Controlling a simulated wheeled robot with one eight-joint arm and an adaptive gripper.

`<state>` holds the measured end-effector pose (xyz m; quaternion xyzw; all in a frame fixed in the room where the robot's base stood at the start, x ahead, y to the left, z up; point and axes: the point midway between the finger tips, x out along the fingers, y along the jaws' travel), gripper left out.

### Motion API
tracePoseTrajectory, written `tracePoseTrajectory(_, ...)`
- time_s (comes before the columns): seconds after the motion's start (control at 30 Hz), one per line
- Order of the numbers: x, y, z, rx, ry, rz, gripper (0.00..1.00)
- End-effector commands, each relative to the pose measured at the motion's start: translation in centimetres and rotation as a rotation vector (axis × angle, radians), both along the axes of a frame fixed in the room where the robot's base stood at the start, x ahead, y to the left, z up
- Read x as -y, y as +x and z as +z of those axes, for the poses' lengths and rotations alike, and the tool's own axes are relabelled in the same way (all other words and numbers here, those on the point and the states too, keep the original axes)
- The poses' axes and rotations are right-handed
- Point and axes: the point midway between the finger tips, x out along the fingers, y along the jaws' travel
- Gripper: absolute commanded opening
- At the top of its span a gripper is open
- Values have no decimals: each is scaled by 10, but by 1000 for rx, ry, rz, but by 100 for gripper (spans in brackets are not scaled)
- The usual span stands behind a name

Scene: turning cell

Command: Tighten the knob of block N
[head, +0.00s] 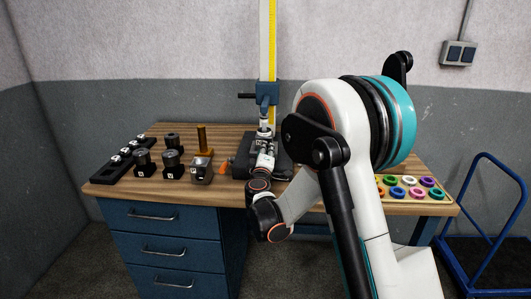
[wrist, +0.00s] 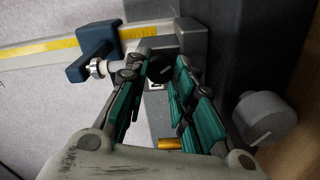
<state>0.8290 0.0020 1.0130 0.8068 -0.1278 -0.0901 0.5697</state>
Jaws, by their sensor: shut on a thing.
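In the wrist view, the teal-padded fingers of my gripper (wrist: 163,66) close around a dark round knob (wrist: 160,69) with a pale line on its face. A small white label lies just below the knob on a grey block (wrist: 190,42); its letter is too small to read. The fingers hide the sides of the knob. In the head view, my gripper (head: 266,143) reaches over the bench at the foot of the yellow-scaled column, and the knob it holds is hidden.
A grey round knob (wrist: 265,119) stands right of my fingers. A blue clamp (wrist: 92,52) sits on the yellow-scaled column (head: 267,45), close to the left finger. Several dark knobbed blocks (head: 171,160) stand on the bench's left. A tray of coloured rings (head: 405,191) lies right.

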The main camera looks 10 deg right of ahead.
Motion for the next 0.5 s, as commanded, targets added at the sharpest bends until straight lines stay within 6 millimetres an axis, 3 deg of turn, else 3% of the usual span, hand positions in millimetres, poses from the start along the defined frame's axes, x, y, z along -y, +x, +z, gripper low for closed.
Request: tracePoseTrajectory(0.5,0,-1,-1,129,399,-1,0)
